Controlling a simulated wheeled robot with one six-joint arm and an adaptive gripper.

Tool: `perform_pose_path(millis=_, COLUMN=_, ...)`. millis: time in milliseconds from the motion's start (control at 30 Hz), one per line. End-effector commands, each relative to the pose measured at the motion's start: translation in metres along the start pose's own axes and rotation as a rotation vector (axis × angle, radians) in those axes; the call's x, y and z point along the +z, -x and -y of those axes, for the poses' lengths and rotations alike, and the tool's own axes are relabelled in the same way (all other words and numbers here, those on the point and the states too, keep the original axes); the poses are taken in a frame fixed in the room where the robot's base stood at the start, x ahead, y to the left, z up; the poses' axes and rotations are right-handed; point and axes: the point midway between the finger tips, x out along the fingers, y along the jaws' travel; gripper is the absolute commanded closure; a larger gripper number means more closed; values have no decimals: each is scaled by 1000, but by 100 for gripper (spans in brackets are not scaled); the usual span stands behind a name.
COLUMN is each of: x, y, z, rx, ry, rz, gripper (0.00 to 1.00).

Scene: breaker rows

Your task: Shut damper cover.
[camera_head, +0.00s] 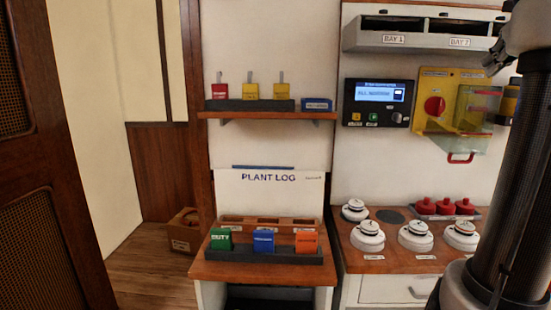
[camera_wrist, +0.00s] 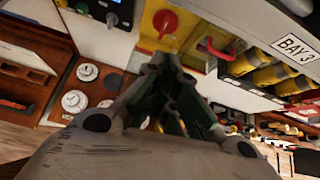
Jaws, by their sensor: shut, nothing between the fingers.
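A yellow panel (camera_head: 432,122) with a red knob (camera_head: 434,107) is on the right wall in the head view. A clear cover (camera_head: 466,140) with a red handle (camera_head: 461,157) hangs at its lower right, and looks swung open and down. Its label is too small to read. In the wrist view the red knob (camera_wrist: 165,22) and the red handle (camera_wrist: 213,48) show beyond my gripper (camera_wrist: 176,72). My gripper is shut and empty, its tips in front of the yellow panel, seemingly apart from the handle. The fingers hide part of the panel and cover.
A control box with a screen (camera_head: 378,102) is left of the panel. A hood labelled BAY 1 (camera_head: 420,38) overhangs it. Below, a wooden counter (camera_head: 385,262) holds white round detectors (camera_head: 367,236) and red knobs (camera_head: 445,206). Yellow cylinders (camera_wrist: 262,75) stand right of the handle in the wrist view.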

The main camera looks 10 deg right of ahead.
Motion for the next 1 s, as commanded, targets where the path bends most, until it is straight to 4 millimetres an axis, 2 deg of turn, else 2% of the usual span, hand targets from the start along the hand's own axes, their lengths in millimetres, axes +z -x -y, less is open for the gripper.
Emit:
perform_pose_path(millis=100, x=-3, y=0, z=3, rx=-9, ry=240, rz=-11, gripper=100)
perform_pose_path(millis=167, x=-19, y=-6, z=6, rx=-7, ry=423, rz=-51, gripper=100)
perform_pose_path(millis=267, x=-67, y=-17, z=6, rx=38, ry=765, rz=-153, gripper=100)
perform_pose_path(millis=367, x=-115, y=-20, z=-15, rx=137, ry=1145, rz=-236, gripper=100)
perform_pose_path(millis=467, x=-162, y=-22, z=-58, rx=298, ry=1567, rz=-275, gripper=100)
perform_pose_path(millis=533, x=-198, y=-19, z=-96, rx=442, ry=1888, rz=-266, gripper=100)
perform_pose_path(millis=600, x=-238, y=-13, z=-140, rx=610, ry=2230, rz=-215, gripper=100)
perform_pose_path(millis=700, x=-295, y=0, z=-194, rx=824, ry=2648, rz=-90, gripper=100)
perform_pose_path(millis=800, x=-337, y=10, z=-230, rx=933, ry=2875, rz=20, gripper=100)
perform_pose_path(millis=900, x=-357, y=17, z=-255, rx=952, ry=2991, rz=117, gripper=100)
perform_pose_path(millis=933, x=-357, y=19, z=-261, rx=-929, ry=-2973, rz=-145, gripper=100)
perform_pose_path(millis=1000, x=-352, y=22, z=-273, rx=-872, ry=-2943, rz=-197, gripper=100)
